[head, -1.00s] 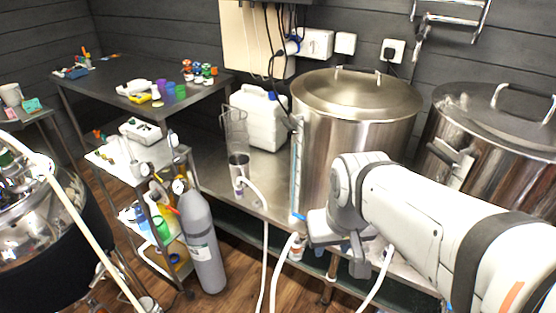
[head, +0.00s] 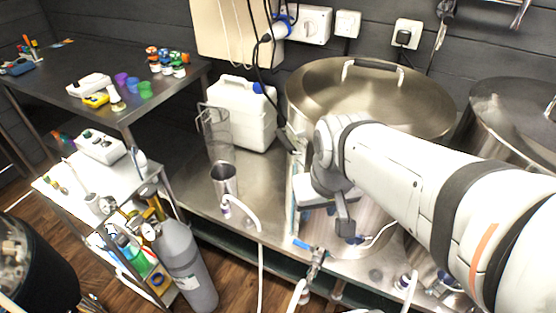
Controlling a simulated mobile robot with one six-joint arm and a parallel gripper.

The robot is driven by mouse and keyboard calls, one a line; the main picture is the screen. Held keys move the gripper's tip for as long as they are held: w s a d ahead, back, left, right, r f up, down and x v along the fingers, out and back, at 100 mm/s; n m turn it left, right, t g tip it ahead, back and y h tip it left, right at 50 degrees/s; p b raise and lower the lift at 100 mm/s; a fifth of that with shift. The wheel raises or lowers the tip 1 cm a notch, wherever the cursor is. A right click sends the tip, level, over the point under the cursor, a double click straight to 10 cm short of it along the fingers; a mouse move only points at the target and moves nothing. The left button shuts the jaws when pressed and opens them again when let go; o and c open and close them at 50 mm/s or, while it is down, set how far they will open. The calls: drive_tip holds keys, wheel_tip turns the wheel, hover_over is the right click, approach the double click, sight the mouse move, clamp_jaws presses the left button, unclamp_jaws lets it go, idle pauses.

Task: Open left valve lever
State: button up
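A metal valve (head: 317,260) with a blue lever (head: 301,243) is at the foot of the left steel kettle (head: 298,95), near the bench's front edge. The lever points left from the valve body. My gripper (head: 346,228) hangs in front of the kettle, just above and to the right of the valve, apart from the lever in the picture. Its fingers point down and overlap in this view, so its opening is hidden. A small blue part shows just beyond the fingertips; I cannot tell what it belongs to.
A second steel kettle (head: 500,115) stands at the right, partly behind my arm. White hoses hang at the front. A grey gas cylinder (head: 186,265) stands at lower left.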

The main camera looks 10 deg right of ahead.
drive_tip(key=shift+o, duration=1.3)
drive_tip(key=shift+w+d+f, duration=0.1)
drive_tip(key=shift+w+f, duration=0.1)
drive_tip(key=shift+f, duration=0.05)
drive_tip(key=o, duration=0.6)
drive_tip(key=w+f+m+b, duration=0.1)
drive_tip(key=w+f, duration=0.1)
drive_tip(key=f, duration=0.2)
drive_tip(key=w+f+m+g+b, duration=0.1)
drive_tip(key=w+f, duration=0.2)
drive_tip(key=f, duration=0.1)
drive_tip(key=w+d+f+m+b, duration=0.1)
drive_tip(key=w+f, duration=0.2)
drive_tip(key=f, duration=0.1)
drive_tip(key=shift+w+d+m+g+b, duration=0.1)
drive_tip(key=shift+w+m+g+b, duration=0.1)
drive_tip(key=shift+m+g+b, duration=0.15)
drive_tip(key=m+b, duration=0.2)
drive_tip(key=m, duration=0.2)
approach(301, 243)
drive_tip(key=shift+g, duration=0.45)
drive_tip(key=f, duration=0.2)
drive_tip(key=f+b, duration=0.1)
drive_tip(key=f, duration=0.4)
drive_tip(key=shift+w+f, duration=0.35)
drive_tip(key=shift+f, duration=0.05)
drive_tip(key=shift+c, duration=0.6)
drive_tip(key=c, duration=1.3)
drive_tip(key=shift+w+n, duration=0.1)
drive_tip(key=shift+n, duration=0.15)
